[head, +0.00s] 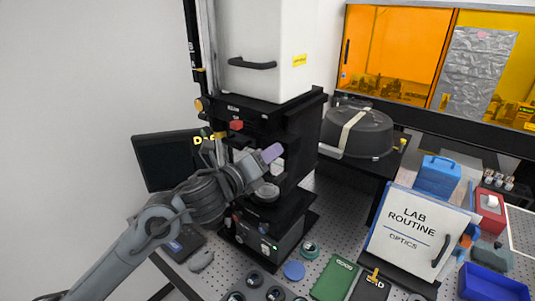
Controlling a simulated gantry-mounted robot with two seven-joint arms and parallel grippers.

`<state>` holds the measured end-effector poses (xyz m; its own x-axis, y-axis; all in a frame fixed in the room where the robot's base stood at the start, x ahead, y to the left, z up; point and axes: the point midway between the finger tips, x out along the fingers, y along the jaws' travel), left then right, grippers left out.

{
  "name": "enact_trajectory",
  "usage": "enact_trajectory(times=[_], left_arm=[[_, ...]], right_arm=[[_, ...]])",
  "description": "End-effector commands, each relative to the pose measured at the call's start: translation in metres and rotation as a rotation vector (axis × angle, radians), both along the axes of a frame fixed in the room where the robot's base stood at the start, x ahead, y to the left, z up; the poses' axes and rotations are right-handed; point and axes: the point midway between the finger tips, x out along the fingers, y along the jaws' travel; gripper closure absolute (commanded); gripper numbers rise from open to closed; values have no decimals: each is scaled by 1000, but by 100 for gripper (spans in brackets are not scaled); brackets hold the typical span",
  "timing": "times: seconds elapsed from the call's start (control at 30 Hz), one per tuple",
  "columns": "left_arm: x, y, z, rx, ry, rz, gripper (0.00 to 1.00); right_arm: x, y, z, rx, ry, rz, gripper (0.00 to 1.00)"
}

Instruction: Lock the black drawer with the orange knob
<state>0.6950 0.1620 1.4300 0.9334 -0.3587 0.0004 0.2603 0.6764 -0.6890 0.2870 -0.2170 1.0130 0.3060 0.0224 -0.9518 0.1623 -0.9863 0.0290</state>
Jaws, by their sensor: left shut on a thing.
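The black instrument (296,112) stands at the centre under a white housing. A red-orange knob (236,125) sits on the black front below that housing; I cannot tell for sure that this part is the drawer, or whether it is locked. My left gripper (262,160) reaches in from the left, below and to the right of the knob and apart from it in the picture. It is shut, with a purple piece (272,152) at its tip, in front of the instrument's opening. The arm hides part of the front. My right gripper is not in view.
A dark monitor (162,162) stands behind the arm. A grey disc (266,192) lies under the gripper. Right are a binder (412,235), a blue bin (492,285) and a green book (335,278). A black round case (358,132) sits behind. Perforated bench shows between.

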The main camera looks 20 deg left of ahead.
Motion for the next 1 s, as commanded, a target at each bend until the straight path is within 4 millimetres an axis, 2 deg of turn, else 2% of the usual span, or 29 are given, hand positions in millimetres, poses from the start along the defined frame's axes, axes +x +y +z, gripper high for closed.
enact_trajectory(times=[0.6, 1.0], left_arm=[[0, 0, 0, -546, 212, -1, 95], [0, 1, 0, -813, 314, 1, 95]], right_arm=[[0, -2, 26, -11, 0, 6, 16], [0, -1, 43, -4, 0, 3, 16]])
